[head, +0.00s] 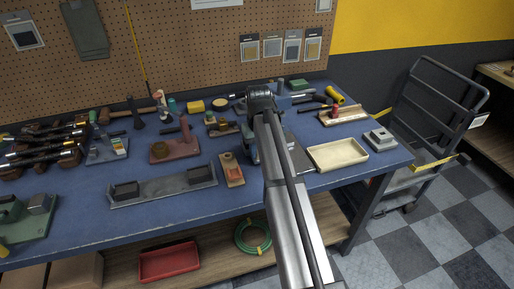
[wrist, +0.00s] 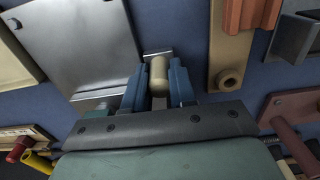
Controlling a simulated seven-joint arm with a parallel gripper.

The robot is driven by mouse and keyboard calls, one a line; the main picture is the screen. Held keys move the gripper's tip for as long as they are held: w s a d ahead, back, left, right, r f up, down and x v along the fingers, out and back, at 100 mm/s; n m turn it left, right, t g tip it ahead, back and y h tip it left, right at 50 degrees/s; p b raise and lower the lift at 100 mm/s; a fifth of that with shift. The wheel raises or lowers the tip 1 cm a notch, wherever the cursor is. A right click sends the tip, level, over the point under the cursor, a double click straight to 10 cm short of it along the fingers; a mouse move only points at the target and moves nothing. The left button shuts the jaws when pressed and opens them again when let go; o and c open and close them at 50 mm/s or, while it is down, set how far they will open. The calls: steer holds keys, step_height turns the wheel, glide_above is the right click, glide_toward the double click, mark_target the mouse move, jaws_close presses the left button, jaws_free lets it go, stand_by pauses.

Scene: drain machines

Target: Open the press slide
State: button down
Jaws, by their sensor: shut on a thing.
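In the wrist view my gripper (wrist: 159,66) has one blue finger on each side of a cream rounded knob (wrist: 159,76) and is shut on it. A small metal bracket shows just beyond the knob. A bare grey metal plate (wrist: 85,45) lies beside the fingers on the left. It also shows in the head view (head: 298,155), right of my arm. I cannot tell how the knob joins the plate or which part is the press slide. In the head view my arm hides the fingers and the knob.
A cream tray (head: 338,154) lies right of the plate. A tan block with an orange part (head: 231,170) is to the left and shows close by in the wrist view (wrist: 232,45). A long grey fixture (head: 163,186) lies further left. Tools crowd the back; a cart (head: 425,110) stands right.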

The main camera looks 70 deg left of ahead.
steer(key=d, duration=0.7)
steer(key=shift+d, duration=0.35)
steer(key=shift+a, duration=0.1)
steer(key=c, duration=0.9)
jaws_free()
step_height(320, 180, up, 14)
steer(key=shift+f, duration=0.1)
